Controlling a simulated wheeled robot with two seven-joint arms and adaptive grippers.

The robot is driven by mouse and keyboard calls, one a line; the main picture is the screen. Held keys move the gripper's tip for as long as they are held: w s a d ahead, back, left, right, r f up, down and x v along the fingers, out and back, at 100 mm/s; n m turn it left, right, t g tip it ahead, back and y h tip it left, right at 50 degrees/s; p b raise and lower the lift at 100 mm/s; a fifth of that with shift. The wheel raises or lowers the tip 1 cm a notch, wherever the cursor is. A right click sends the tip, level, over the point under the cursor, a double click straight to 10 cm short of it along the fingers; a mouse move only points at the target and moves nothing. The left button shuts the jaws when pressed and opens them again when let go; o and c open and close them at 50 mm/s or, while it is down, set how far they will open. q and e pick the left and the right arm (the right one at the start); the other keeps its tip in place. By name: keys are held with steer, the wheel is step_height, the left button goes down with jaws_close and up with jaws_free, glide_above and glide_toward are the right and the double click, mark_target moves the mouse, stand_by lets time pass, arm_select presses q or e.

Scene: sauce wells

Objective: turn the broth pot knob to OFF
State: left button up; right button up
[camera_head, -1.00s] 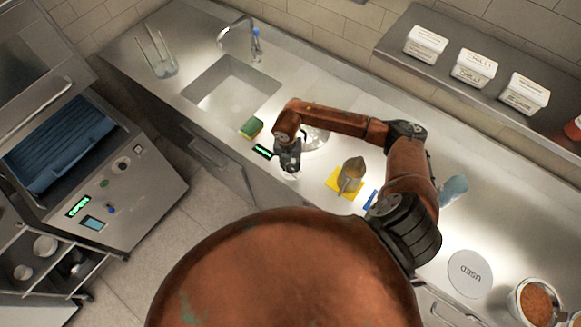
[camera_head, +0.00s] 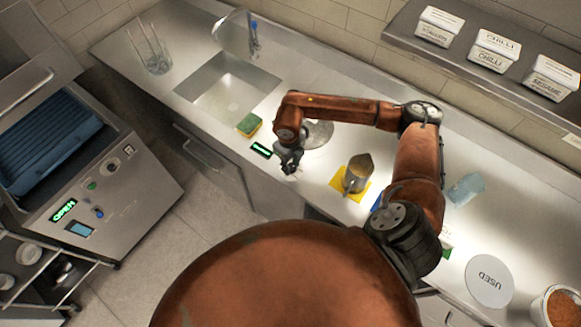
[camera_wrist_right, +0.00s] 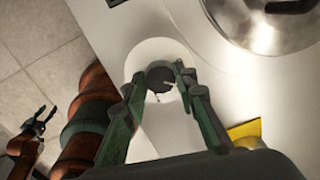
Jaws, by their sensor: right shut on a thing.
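The broth pot knob (camera_wrist_right: 160,77) is a small dark round knob with a pale mark, on a white round plate (camera_wrist_right: 150,52) at the counter's front, in the right wrist view. My right gripper (camera_wrist_right: 159,82) is shut on it, one finger on each side. In the head view my right gripper (camera_head: 290,168) is at the counter's front edge and hides the knob. The pot's metal lid (camera_head: 320,132) lies just behind; it also shows in the right wrist view (camera_wrist_right: 265,30). My left gripper (camera_wrist_right: 40,122) hangs over the floor with its fingers apart, empty.
A lit green display (camera_head: 261,149) and a green-yellow sponge (camera_head: 249,125) are left of my right gripper. The sink (camera_head: 225,90) is behind left.

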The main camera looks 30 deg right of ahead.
mark_target(292, 168)
steer(key=n+b, duration=0.4)
steer(key=shift+f+n, duration=0.2)
steer(key=shift+n, duration=0.1)
steer(key=shift+s+d+r+n+b, duration=0.1)
steer(key=shift+r+n+b, duration=0.05)
steer(key=shift+n+b, duration=1.4)
steer(key=shift+n, duration=0.35)
steer(key=o, duration=1.2)
steer(key=shift+c, duration=0.2)
steer(key=shift+r, duration=0.1)
step_height(292, 168, up, 12)
steer(key=shift+s+a, duration=0.2)
steer(key=shift+s, duration=0.05)
